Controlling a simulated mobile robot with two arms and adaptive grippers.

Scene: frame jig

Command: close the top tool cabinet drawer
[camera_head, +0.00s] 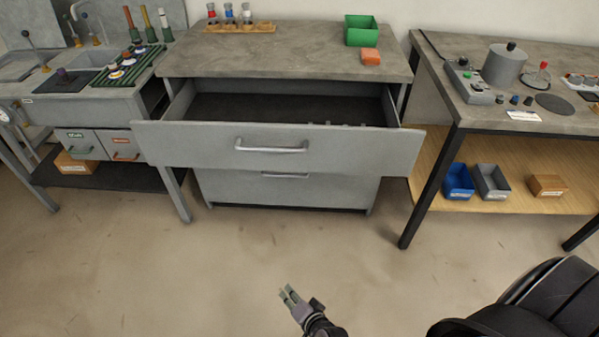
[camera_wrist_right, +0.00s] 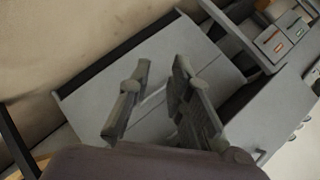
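The top drawer (camera_head: 190,146) of the grey tool cabinet (camera_head: 215,188) is pulled well out, and its dark inside shows behind the front panel. Its bar handle (camera_head: 271,147) is at the middle of the front. The drawer below is shut, with its own handle (camera_head: 285,175). My right gripper (camera_head: 288,292) is low in the head view, over the floor in front of the cabinet, apart from the drawer. In the right wrist view its two fingers (camera_wrist_right: 161,64) are apart with nothing between them, and grey cabinet panels show tilted beyond them. My left gripper is not in view.
A workbench (camera_head: 437,72) with a wooden lower shelf stands at the right, its black leg close to the drawer's right end. A sink bench (camera_head: 60,106) stands at the left. A green bin (camera_head: 361,30) sits on the cabinet top. The floor (camera_head: 225,250) ahead is clear.

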